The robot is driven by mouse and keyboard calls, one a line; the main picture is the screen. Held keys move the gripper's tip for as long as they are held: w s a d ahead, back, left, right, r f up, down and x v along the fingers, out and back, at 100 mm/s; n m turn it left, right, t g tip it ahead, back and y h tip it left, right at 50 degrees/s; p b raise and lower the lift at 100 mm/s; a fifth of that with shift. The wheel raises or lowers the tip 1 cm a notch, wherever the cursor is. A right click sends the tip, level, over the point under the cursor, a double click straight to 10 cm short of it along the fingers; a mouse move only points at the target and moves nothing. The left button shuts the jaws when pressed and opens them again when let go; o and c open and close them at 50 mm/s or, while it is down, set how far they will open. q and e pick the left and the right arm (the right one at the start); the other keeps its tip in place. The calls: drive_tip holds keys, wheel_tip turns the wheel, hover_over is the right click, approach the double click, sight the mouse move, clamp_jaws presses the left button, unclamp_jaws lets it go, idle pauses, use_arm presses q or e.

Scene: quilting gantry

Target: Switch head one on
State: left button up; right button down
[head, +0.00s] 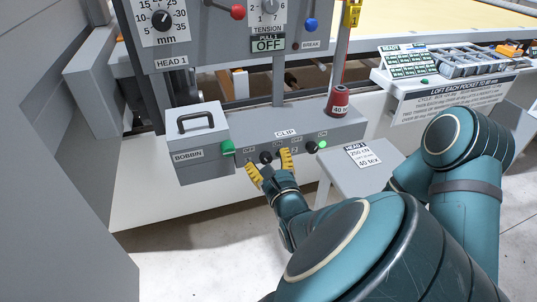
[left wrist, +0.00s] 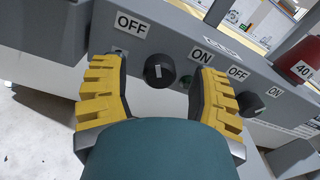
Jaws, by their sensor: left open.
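A black rotary knob (head: 266,157) sits on the front of the grey control box (head: 345,130) below the HEAD 1 panel. It also shows in the left wrist view (left wrist: 160,71), with a white mark on its face, an OFF label (left wrist: 132,25) to its left and an ON label (left wrist: 201,55) to its right. I cannot tell which label the mark points to. My left gripper (head: 269,162) is open, its yellow fingers on either side of this knob; contact cannot be told. In the left wrist view the gripper (left wrist: 160,85) frames the knob. My right gripper is out of view.
A second black knob (left wrist: 251,104) with its own OFF and ON labels is to the right, near a lit green lamp (head: 321,144). A BOBBIN box (head: 190,158) is left. A grey stand (head: 365,175) is right.

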use_arm(q)
drive_tip(key=shift+w, duration=0.15)
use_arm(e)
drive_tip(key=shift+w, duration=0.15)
use_arm(q)
drive_tip(key=shift+a, duration=0.1)
clamp_jaws()
drive_tip(key=shift+r, duration=0.1)
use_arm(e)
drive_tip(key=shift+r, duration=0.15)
